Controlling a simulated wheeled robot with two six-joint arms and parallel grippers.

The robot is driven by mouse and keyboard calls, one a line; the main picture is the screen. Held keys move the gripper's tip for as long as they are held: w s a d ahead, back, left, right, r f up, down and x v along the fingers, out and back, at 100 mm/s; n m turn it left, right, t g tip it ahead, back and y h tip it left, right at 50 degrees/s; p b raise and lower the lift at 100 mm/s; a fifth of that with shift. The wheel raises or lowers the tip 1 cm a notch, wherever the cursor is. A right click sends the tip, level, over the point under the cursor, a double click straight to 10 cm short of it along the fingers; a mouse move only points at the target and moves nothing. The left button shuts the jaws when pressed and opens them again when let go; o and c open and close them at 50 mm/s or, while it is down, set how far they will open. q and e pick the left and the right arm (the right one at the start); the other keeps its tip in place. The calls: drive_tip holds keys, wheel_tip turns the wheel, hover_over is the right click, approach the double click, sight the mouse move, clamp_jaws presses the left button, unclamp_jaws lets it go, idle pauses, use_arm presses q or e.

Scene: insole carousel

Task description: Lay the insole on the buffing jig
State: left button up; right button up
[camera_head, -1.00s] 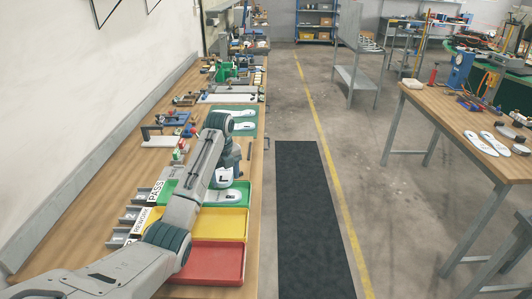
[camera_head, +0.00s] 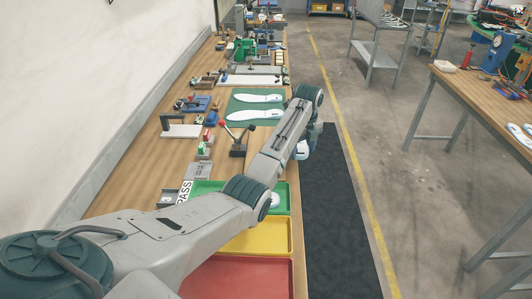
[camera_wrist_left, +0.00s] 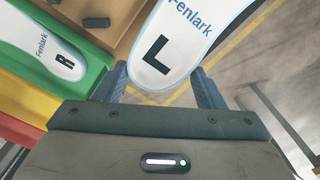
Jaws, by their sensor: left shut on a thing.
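My left gripper (camera_wrist_left: 160,88) is shut on a white insole with a blue edge (camera_wrist_left: 185,35), marked "L" and "Fenlark". One finger shows on each side of its rounded end. In the head view my left arm covers most of this gripper, and only a white part of the insole (camera_head: 302,149) shows, by the table's right edge. Several fixtures stand on the bench: a dark one with red-tipped levers (camera_head: 237,146), a white-based one with a black arm (camera_head: 181,129) and a blue one (camera_head: 196,104). I cannot tell which is the buffing jig. My right gripper is out of view.
An insole marked "R" (camera_wrist_left: 45,50) lies in the green tray (camera_wrist_left: 98,62). A yellow tray (camera_head: 262,240) and a red tray (camera_head: 240,278) stand nearer. Two white insoles lie on a green mat (camera_head: 238,97). Bare wood (camera_head: 130,165) lies along the left side.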

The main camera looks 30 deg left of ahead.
use_arm(q)
drive_tip(key=s+a+p, duration=0.3)
drive_tip(key=s+a, duration=0.1)
drive_tip(key=a, duration=0.2)
drive_tip(key=shift+a, duration=0.3)
drive_tip(key=a, duration=0.1)
drive_tip(key=s+a+p, duration=0.1)
drive_tip(key=s+a+f, duration=0.1)
drive_tip(key=a, duration=0.1)
drive_tip(key=shift+s+p, duration=0.15)
drive_tip(key=shift+p, duration=0.2)
drive_tip(key=shift+s+f+p, duration=0.1)
drive_tip(key=shift+f+p, duration=0.15)
drive_tip(key=shift+p, duration=0.05)
wheel_tip(320, 180, down, 2)
drive_tip(key=shift+d+f+p, duration=0.1)
drive_tip(key=shift+f+p, duration=0.05)
drive_tip(key=shift+p, duration=0.45)
drive_tip(key=shift+f, duration=0.4)
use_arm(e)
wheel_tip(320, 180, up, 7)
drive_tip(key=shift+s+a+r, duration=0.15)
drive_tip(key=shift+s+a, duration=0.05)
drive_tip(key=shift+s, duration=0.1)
